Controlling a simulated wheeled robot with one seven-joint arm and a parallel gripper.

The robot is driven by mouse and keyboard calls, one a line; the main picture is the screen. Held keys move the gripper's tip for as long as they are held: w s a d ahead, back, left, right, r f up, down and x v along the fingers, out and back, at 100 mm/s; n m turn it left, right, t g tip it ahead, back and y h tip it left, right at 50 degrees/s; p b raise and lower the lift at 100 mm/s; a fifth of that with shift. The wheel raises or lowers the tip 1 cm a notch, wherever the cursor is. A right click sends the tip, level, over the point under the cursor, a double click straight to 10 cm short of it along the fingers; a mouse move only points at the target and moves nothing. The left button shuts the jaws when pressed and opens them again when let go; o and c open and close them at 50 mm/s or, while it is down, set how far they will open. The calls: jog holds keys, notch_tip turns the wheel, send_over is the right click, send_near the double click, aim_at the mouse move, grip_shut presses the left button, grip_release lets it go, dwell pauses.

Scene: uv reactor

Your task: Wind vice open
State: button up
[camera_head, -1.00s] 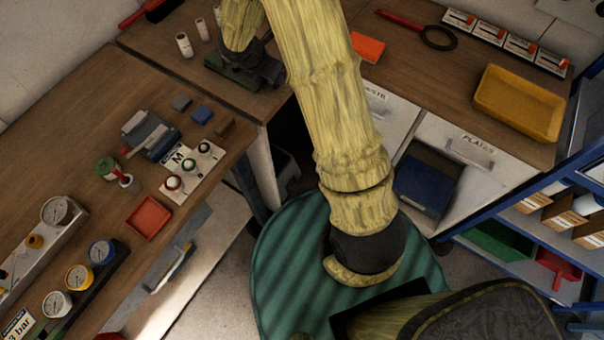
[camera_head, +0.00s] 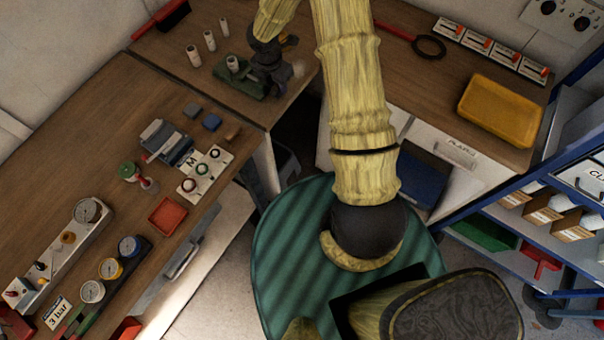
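A low green vice-like fixture (camera_head: 238,83) sits on the far bench, near the corner of the two benches. A pale cylinder (camera_head: 233,63) stands upright at it; I cannot tell whether it is clamped. My dark gripper (camera_head: 280,78) is at the right end of the green fixture, pointing down and close to it. The fingers are small and dark, so I cannot tell whether they are open, or whether they touch a handle. My forearm and wrist hang just above. Any handle on that side is hidden or too dark to make out.
Several pale cylinders (camera_head: 209,41) stand left of the fixture. A blue-grey device (camera_head: 167,142), a white panel with buttons (camera_head: 205,172), a red tray (camera_head: 167,215) and gauges (camera_head: 92,291) occupy the left bench. A yellow tray (camera_head: 500,112) lies on the right bench.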

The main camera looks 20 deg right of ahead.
jog(key=shift+w+d+r+g+y+p, duration=0.2)
jog(key=shift+g+y+p, duration=0.35)
jog(key=shift+p, duration=1.45)
jog(key=shift+r+b, duration=0.25)
jog(key=shift+b, duration=0.15)
notch_tip(320, 180, up, 16)
jog(key=b, duration=0.3)
jog(key=s+a+r+m+t+b, duration=0.1)
jog(key=s+m+t+b, duration=0.1)
jog(key=s+m, duration=1.5)
jog(key=s+f+m+b, duration=0.2)
jog(key=f+m+b, duration=0.2)
jog(key=f+b, duration=1.8)
jog(key=s+f+m+b, duration=0.2)
jog(key=f+m+b, duration=0.2)
jog(key=f+b, duration=1.8)
jog(key=shift+s+d+t+b, duration=0.15)
jog(key=shift+d+t+b, duration=0.2)
jog(key=shift+b, duration=0.2)
jog(key=shift+f, duration=0.1)
